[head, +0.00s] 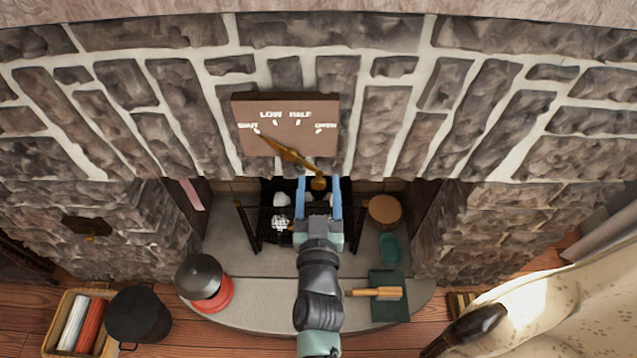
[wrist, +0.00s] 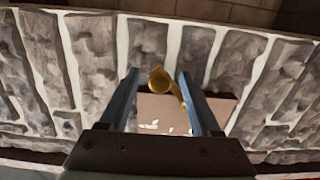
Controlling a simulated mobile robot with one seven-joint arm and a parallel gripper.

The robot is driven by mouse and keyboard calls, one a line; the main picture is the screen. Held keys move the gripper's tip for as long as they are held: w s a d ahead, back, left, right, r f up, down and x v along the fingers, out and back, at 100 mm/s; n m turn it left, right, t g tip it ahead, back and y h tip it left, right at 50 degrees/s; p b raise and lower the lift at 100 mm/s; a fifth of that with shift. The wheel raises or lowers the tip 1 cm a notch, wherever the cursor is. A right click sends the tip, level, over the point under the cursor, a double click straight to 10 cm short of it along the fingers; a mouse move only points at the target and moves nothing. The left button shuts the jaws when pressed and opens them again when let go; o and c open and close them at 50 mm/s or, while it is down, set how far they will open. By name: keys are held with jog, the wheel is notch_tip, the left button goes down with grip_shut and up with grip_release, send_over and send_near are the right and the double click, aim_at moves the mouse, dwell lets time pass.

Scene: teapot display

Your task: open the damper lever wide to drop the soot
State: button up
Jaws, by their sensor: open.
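The brass damper lever (head: 292,156) crosses a brown dial plate (head: 245,108) on the stone chimney wall. The plate carries marks that read SHUT, LOW, HALF and OPEN from left to right. The lever's pointed end lies at SHUT, and its round knob (head: 319,183) hangs below the plate to the right. My gripper (head: 319,188) is open, with one blue finger on each side of the knob. In the wrist view the knob (wrist: 158,81) sits between the fingers (wrist: 158,88), with gaps visible at both sides. The dial plate (wrist: 215,106) shows behind it.
Below my gripper is a black fire grate (head: 258,218) on the hearth (head: 250,295). A red-based pot with a dark lid (head: 204,278) stands left. A wooden-handled brush (head: 378,293), a green tray (head: 388,312) and a round wooden-topped item (head: 385,210) are right.

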jog(key=shift+w, duration=0.65)
grip_shut()
jog(key=shift+d+r, duration=0.2)
dwell(0.8)
